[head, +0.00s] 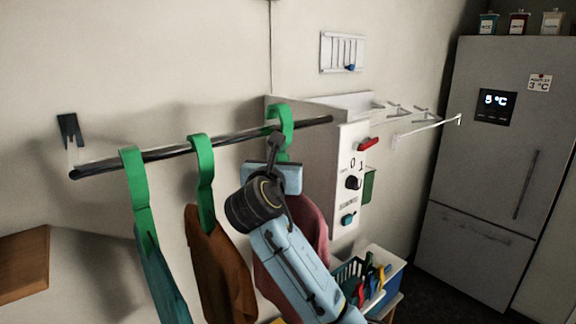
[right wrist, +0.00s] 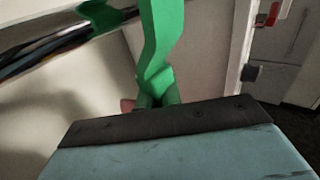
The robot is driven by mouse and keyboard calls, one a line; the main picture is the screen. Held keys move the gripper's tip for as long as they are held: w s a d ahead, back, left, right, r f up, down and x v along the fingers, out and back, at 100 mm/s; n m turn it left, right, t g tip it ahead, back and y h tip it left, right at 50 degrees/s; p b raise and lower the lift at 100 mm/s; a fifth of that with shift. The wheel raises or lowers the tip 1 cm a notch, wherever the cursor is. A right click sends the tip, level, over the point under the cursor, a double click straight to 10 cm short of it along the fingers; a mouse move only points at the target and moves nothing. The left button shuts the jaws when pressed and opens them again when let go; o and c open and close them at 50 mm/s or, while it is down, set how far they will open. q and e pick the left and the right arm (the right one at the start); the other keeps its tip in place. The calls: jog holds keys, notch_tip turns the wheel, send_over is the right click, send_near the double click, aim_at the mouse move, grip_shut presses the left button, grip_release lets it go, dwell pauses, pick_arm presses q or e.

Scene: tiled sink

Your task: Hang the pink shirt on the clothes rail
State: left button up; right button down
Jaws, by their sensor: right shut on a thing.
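The pink shirt (head: 312,226) hangs at the right end of the clothes rail (head: 165,152), partly hidden behind my right arm. Its green hanger hook (head: 286,122) curves above the rail in the head view; whether it bears on the rail I cannot tell. My right gripper (head: 277,164) is shut on the hanger just below the hook. The right wrist view shows the green hanger (right wrist: 157,45) rising from the jaws, beside the dark metal rail (right wrist: 50,40). My left gripper is not in view.
A brown garment (head: 218,262) and a teal garment (head: 160,275) hang from green hangers further left on the rail. A white box with knobs (head: 348,205) stands close behind the rail's right end. A basket (head: 352,272) is below; a fridge (head: 490,150) is at right.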

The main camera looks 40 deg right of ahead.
jog(key=shift+w+a+f+b, duration=0.15)
jog(key=shift+w+f, duration=0.15)
jog(key=shift+f, duration=0.2)
jog(key=shift+w+d+f+b, duration=0.1)
jog(key=shift+w+f, duration=0.15)
jog(key=shift+f, duration=0.2)
jog(key=shift+w+a+f+b, duration=0.15)
jog(key=shift+w+f, duration=0.15)
jog(key=shift+f, duration=0.2)
jog(key=shift+d, duration=0.1)
jog(key=c, duration=1.5)
grip_release()
jog(key=b+v, duration=0.2)
jog(key=v, duration=1.1)
jog(key=shift+s, duration=0.2)
